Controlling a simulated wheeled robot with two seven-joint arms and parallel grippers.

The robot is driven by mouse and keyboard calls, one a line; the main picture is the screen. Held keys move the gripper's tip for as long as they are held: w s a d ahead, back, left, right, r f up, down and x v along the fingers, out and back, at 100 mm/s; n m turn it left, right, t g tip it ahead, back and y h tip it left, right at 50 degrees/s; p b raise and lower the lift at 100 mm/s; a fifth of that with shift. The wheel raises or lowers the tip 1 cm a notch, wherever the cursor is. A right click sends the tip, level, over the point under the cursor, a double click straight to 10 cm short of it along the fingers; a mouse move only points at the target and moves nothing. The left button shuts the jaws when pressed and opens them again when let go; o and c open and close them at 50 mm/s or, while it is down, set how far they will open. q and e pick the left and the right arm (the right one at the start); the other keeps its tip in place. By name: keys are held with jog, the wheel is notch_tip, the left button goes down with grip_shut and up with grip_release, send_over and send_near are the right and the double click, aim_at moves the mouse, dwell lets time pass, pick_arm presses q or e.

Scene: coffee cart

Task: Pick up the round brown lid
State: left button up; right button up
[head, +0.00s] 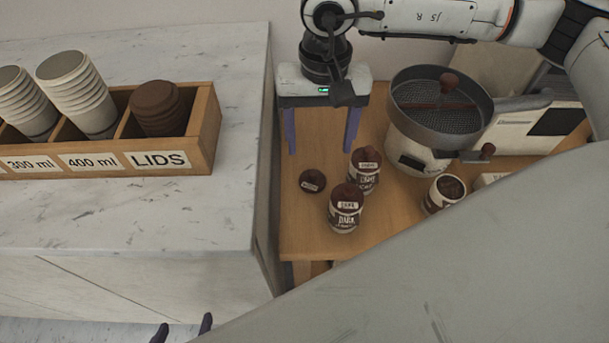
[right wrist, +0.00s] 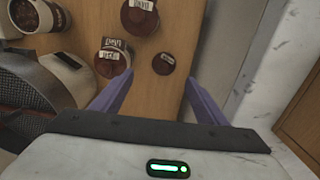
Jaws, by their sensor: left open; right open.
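An open jar (head: 437,198) and a roaster (head: 440,110) are further right. The marble counter (head: 180,215) rises at left, bearing a cup-and-lid box (head: 190,160).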

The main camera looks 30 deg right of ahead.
send_over(313, 172)
jog(key=f, duration=0.5)
jog(key=shift+s+d+f, duration=0.2)
jog(key=shift+s+d, duration=0.05)
jog(key=shift+s, duration=0.15)
jog(key=shift+w+a+f, duration=0.15)
jog(key=shift+w+f, duration=0.05)
jog(key=shift+f, duration=1.2)
jog(key=shift+w+a+f, duration=0.1)
jog(key=shift+w+f, duration=0.1)
jog(key=shift+f, duration=1.15)
jog(key=c, duration=1.1)
